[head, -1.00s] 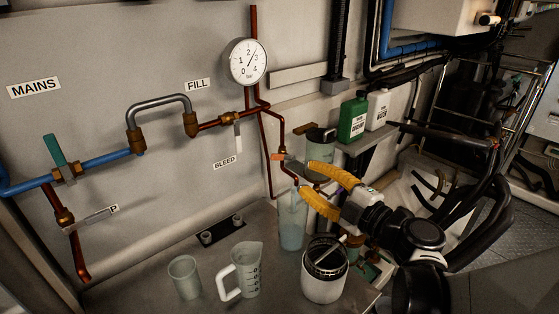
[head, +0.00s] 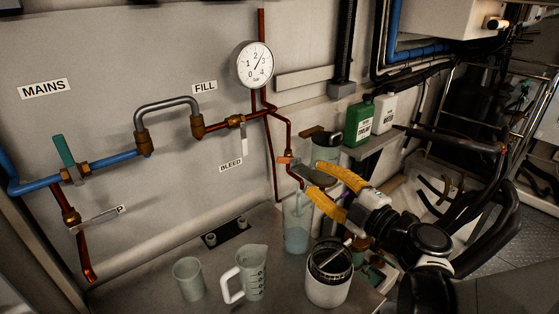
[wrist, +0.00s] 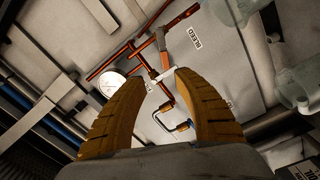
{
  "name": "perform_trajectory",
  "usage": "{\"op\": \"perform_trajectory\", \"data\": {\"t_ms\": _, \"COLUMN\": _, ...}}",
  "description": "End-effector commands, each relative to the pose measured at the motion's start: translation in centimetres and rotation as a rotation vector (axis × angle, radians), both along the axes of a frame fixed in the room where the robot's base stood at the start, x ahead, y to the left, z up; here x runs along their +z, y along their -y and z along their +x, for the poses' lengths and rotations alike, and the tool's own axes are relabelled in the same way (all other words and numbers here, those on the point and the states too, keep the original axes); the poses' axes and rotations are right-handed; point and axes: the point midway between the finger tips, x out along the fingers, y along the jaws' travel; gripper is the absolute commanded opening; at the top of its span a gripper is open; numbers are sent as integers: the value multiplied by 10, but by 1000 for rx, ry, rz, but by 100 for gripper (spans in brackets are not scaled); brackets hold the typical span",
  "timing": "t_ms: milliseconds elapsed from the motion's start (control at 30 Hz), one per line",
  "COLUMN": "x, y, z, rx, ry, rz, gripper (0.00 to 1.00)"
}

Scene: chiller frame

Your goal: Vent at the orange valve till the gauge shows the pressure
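The orange valve handle (head: 285,160) sits on the copper pipe at the wall's right end, lying about level. In the wrist view an orange handle (wrist: 161,38) shows beyond the fingertips. My gripper (head: 313,178) is just right of and below the valve, its yellow fingers apart and empty. The wrist view shows the open fingers too (wrist: 158,86). No contact with the handle is visible. The round gauge (head: 255,65) reads roughly between 2 and 3 bar. A tall clear vessel (head: 297,228) with bluish liquid stands below the valve.
A clear cup (head: 188,278), a measuring jug (head: 251,275) and an open white tub (head: 328,287) stand on the bench. A green bottle (head: 358,123) and a white bottle (head: 383,113) stand on a shelf. Left are the teal-handled mains valve (head: 64,151) and a grey-handled valve (head: 94,217).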

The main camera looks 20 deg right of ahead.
Motion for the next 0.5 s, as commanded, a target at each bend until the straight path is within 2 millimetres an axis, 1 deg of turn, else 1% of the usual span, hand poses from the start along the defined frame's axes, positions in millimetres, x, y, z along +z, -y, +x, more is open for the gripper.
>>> {"op": "perform_trajectory", "data": {"t_ms": 67, "x": 15, "y": 11, "z": 4, "rx": -44, "ry": 38, "rz": 66, "gripper": 37}}
{"op": "perform_trajectory", "data": {"t_ms": 167, "x": 45, "y": 41, "z": 8, "rx": -148, "ry": 117, "rz": 231, "gripper": 37}}
{"op": "perform_trajectory", "data": {"t_ms": 200, "x": 57, "y": 58, "z": 9, "rx": -200, "ry": 151, "rz": 317, "gripper": 37}}
{"op": "perform_trajectory", "data": {"t_ms": 267, "x": 71, "y": 86, "z": 7, "rx": -282, "ry": 194, "rz": 464, "gripper": 37}}
{"op": "perform_trajectory", "data": {"t_ms": 300, "x": 76, "y": 106, "z": 6, "rx": -336, "ry": 216, "rz": 564, "gripper": 37}}
{"op": "perform_trajectory", "data": {"t_ms": 367, "x": 78, "y": 134, "z": 1, "rx": -411, "ry": 237, "rz": 720, "gripper": 37}}
{"op": "perform_trajectory", "data": {"t_ms": 400, "x": 76, "y": 151, "z": -2, "rx": -457, "ry": 246, "rz": 826, "gripper": 37}}
{"op": "perform_trajectory", "data": {"t_ms": 467, "x": 67, "y": 174, "z": -6, "rx": -522, "ry": 246, "rz": 987, "gripper": 37}}
{"op": "perform_trajectory", "data": {"t_ms": 500, "x": 58, "y": 188, "z": -9, "rx": -561, "ry": 239, "rz": 1096, "gripper": 37}}
